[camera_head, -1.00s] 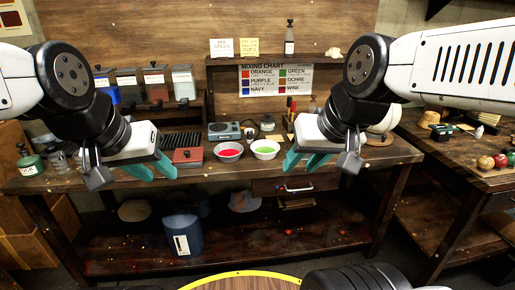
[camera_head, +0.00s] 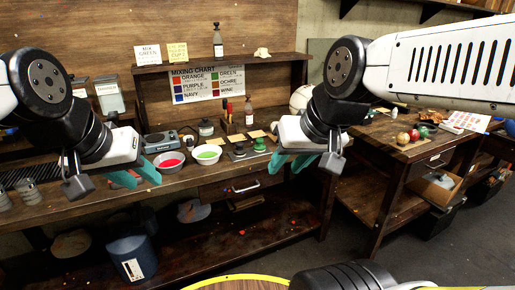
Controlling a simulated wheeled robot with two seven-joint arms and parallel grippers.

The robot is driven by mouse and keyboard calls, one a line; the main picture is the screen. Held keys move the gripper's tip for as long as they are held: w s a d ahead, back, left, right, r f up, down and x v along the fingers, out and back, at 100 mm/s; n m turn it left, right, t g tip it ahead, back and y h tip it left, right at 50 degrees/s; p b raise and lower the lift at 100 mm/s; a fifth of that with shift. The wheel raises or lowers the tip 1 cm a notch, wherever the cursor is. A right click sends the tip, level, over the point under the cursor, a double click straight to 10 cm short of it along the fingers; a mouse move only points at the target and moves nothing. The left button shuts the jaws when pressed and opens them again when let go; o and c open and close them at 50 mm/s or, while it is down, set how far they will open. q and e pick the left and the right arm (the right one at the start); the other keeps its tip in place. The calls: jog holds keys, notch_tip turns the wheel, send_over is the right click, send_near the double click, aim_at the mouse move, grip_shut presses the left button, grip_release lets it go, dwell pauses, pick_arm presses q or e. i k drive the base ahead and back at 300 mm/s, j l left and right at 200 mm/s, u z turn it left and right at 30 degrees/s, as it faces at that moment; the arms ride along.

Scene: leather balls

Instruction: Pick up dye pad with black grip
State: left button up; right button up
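A small dye pad with a dark, apparently black grip (camera_head: 238,151) sits on the workbench, right of the bowls. Beside it on the right is a similar pad with a green grip (camera_head: 260,146). My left gripper (camera_head: 138,176) is open and empty, in front of the bench near the red bowl. My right gripper (camera_head: 288,164) is open and empty, to the right of the two pads in the picture and apart from them. Its teal fingers point down and to the left.
A bowl of red dye (camera_head: 168,162) and a bowl of green dye (camera_head: 206,154) stand left of the pads, with a scale (camera_head: 160,141) behind. A mixing chart (camera_head: 208,82) hangs behind. A side table (camera_head: 390,146) at right holds several colored balls.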

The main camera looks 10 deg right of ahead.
aim_at(240, 151)
jog(key=z, duration=0.2)
jog(key=u, duration=0.65)
jog(key=z, duration=0.65)
jog(key=i+l+u, duration=0.15)
jog(key=i+u, duration=0.15)
jog(key=i, duration=0.2)
jog(key=i+l+u, duration=0.35)
jog(key=i, duration=0.15)
